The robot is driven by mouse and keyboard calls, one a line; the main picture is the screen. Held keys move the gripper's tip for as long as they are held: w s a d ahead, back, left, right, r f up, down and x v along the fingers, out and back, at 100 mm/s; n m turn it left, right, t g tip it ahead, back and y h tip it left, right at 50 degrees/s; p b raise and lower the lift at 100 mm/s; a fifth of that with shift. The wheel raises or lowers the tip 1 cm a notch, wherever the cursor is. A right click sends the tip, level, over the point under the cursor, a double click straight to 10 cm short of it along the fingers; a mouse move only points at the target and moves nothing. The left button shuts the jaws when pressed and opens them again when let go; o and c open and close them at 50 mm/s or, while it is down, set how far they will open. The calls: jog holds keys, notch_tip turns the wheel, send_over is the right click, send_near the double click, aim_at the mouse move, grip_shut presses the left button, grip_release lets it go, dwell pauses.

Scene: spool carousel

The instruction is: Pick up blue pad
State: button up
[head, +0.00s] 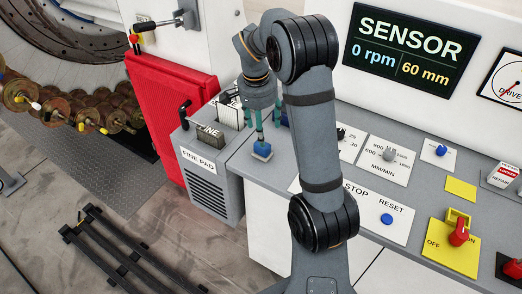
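A small blue pad (262,151) sits on the grey console top, near its left end. My gripper (260,126) points down at the console, with its teal fingers just above and behind the blue pad in the picture. One finger reaches down close to the pad's top. I cannot tell whether it touches the pad. The fingers overlap one another and the view is small, so their opening is unclear.
A grey box labelled FINE PAD (198,160) stands left of the console, with a FINE block (210,133) and a black lever (184,113) on top. A red cabinet (172,110) is behind it. Dials, buttons and a red switch (459,233) line the console to the right.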

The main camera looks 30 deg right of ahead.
aim_at(262, 149)
jog(key=f, duration=0.3)
jog(key=shift+d+f, duration=0.1)
jog(key=shift+d, duration=0.1)
jog(key=f, duration=0.2)
jog(key=f+p, duration=0.1)
jog(key=w+f+p, duration=0.1)
jog(key=f, duration=0.1)
jog(key=shift+f, duration=0.3)
jog(key=shift+s, duration=0.1)
jog(key=shift+a, duration=0.1)
jog(key=shift+c, duration=1.2)
jog(key=c, duration=1.1)
jog(key=shift+c, duration=0.8)
jog(key=shift+r, duration=0.1)
